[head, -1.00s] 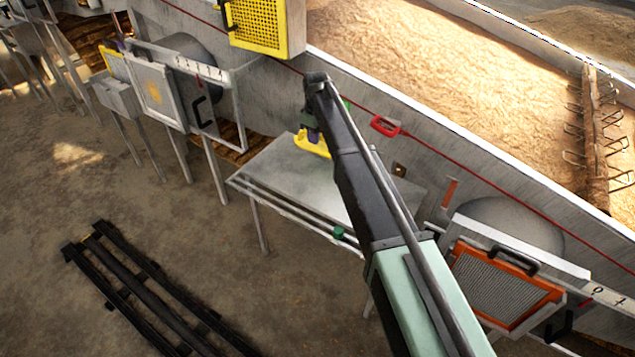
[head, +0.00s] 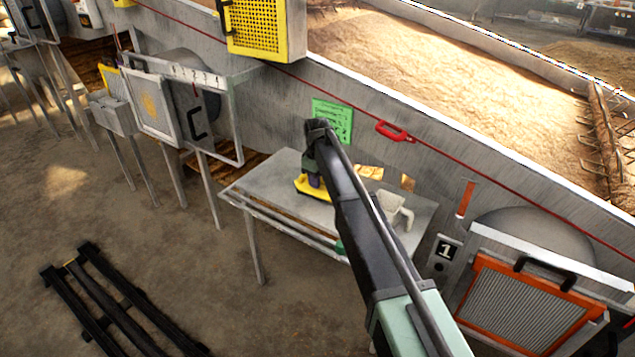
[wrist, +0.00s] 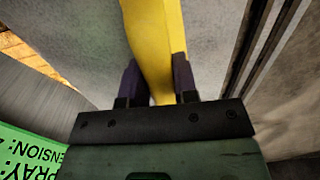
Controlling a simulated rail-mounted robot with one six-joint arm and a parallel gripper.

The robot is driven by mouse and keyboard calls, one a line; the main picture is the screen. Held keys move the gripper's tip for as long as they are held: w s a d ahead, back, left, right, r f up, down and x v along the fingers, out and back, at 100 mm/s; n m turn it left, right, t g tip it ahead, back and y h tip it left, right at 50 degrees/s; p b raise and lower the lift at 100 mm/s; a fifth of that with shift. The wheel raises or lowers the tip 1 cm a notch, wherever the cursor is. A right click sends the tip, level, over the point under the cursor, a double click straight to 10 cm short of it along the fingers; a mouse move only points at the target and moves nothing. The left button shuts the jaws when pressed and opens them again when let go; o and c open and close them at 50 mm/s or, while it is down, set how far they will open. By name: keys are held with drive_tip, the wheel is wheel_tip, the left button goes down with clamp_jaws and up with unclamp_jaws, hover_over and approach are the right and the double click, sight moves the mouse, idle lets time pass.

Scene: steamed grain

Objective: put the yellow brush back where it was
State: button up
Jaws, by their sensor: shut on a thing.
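The yellow brush (head: 312,190) is at the end of my arm, over the left part of the grey metal table (head: 268,182). My gripper (head: 313,180) points down and is shut on it. In the wrist view the brush (wrist: 155,45) runs up between the two dark purple fingers of my gripper (wrist: 160,85), which press on its sides. The brush looks at or just above the table top; I cannot tell whether it touches. Its underside is hidden.
A white jug (head: 393,210) stands on the table's right part, partly behind my arm. A green sign (head: 332,120) and a red handle (head: 394,130) are on the wall behind. An orange-framed filter panel (head: 520,305) stands at the right. The table's front left is clear.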

drive_tip(key=o, duration=1)
drive_tip(key=shift+f, duration=0.1)
wheel_tip(320, 180, up, 12)
drive_tip(key=p, duration=1.2)
drive_tip(key=shift+r, duration=0.2)
drive_tip(key=s+d+m, duration=0.4)
drive_tip(key=s+d, duration=0.3)
drive_tip(key=s, duration=0.5)
drive_tip(key=s+d+m, duration=0.4)
drive_tip(key=s+d, duration=0.4)
drive_tip(key=s, duration=0.4)
drive_tip(key=s+d+m, duration=0.4)
drive_tip(key=s+d, duration=0.4)
drive_tip(key=s, duration=0.4)
drive_tip(key=shift+s, duration=0.25)
